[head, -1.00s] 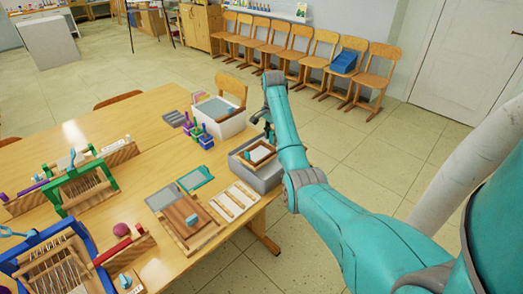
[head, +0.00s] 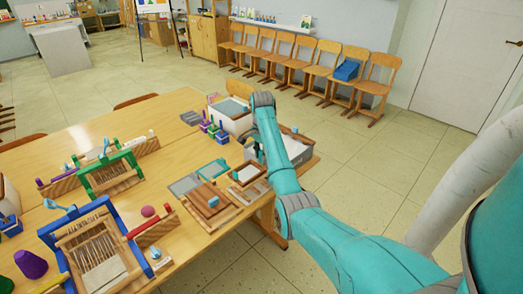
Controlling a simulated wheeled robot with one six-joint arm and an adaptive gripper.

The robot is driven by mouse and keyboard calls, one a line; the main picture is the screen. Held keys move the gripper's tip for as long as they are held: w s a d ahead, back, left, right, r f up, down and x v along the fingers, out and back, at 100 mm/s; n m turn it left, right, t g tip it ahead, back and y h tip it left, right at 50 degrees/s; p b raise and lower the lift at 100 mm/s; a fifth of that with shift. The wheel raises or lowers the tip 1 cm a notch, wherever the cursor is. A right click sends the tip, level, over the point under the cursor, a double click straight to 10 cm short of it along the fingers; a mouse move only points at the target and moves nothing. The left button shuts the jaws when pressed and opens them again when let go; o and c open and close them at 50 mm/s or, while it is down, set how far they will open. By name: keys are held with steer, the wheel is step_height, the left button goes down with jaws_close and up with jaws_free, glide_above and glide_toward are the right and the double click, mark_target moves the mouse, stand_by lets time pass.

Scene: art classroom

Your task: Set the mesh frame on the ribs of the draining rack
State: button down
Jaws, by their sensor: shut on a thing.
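The mesh frame (head: 248,174), a small brown wooden frame with a pale mesh, is over the far part of the draining rack (head: 262,188). My gripper (head: 258,155) is at its far side and shut on it. The arm hides most of the gripper and part of the frame's right side. I cannot tell whether the frame touches the ribs or hangs just above them. The rack is pale with wooden ribs and lies near the table's right edge.
A grey tub (head: 302,157) stands right of the rack, partly behind my arm. A brown board with a blue-handled piece (head: 212,203) lies left of the rack, near a teal-edged frame (head: 214,168). A white bin (head: 230,118) stands behind. Looms fill the table's left.

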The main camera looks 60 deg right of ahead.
mark_target(262, 165)
step_height(262, 165, down, 2)
steer(key=shift+f, duration=0.15)
steer(key=shift+d, duration=0.1)
steer(key=shift+f, duration=1.7)
stand_by(2.7)
stand_by(0.3)
steer(key=c, duration=0.8)
jaws_free()
steer(key=shift+r, duration=0.1)
